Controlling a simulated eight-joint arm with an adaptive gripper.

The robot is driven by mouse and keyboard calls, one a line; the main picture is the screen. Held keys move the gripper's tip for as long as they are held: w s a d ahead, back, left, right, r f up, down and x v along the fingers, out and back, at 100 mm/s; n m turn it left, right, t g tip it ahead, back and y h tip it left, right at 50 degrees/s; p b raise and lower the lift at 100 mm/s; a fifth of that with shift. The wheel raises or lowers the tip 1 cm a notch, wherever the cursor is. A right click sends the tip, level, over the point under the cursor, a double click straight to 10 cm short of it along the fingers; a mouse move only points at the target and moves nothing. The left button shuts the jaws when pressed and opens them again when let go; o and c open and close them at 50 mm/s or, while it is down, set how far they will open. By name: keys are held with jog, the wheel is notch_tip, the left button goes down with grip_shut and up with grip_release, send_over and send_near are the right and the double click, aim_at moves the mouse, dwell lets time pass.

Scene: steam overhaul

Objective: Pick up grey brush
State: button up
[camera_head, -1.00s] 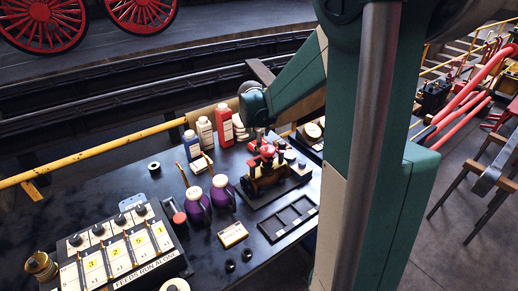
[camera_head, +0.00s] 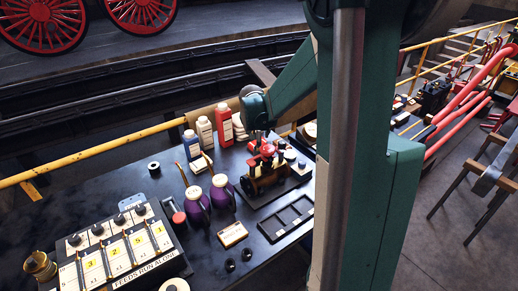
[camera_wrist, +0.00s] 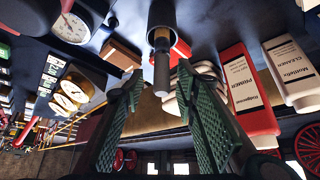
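My gripper (camera_wrist: 160,82) is open, with one green-padded finger on each side of this piece and visible gaps between. In the head view my gripper (camera_head: 260,135) is small and dark, just above the model engine (camera_head: 266,170) with red parts. The grey piece is not clear in the head view.
The primer bottle (camera_wrist: 246,90) is close to the right finger. A black tray (camera_head: 286,217) and a numbered panel (camera_head: 120,250) lie in front.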

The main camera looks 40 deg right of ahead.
jog(key=shift+b+x, duration=0.55)
jog(key=shift+x, duration=2)
jog(key=shift+w, duration=0.1)
grip_shut()
